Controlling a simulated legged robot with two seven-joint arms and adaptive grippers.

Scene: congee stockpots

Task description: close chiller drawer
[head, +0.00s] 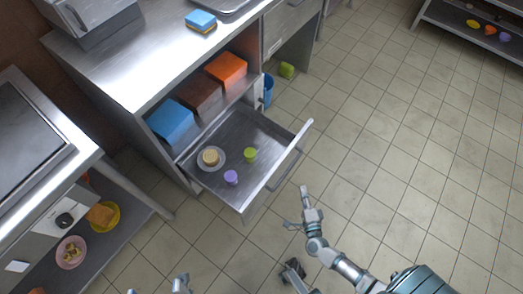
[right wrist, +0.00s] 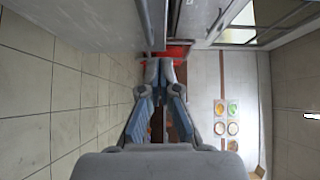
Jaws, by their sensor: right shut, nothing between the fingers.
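The chiller drawer (head: 273,139) is pulled well out from the steel counter in the head view. It holds a plate (head: 220,163) with a round tan item (head: 210,156), a green cup (head: 250,155) and a purple cup (head: 231,177). My right gripper (head: 304,190) is just outside the drawer's front, on the handle side, and appears apart from it. In the right wrist view my right gripper (right wrist: 159,72) has its fingertips together, with nothing between them. Parts of my left gripper (head: 180,284) show at the bottom edge; its fingers are mostly cut off.
Blue (head: 171,122), brown (head: 199,96) and orange (head: 227,68) boxes sit on the shelf above the drawer. A sponge (head: 201,19) lies on the counter. A lower shelf at left holds a yellow bowl (head: 104,216) and a pink plate (head: 71,251).

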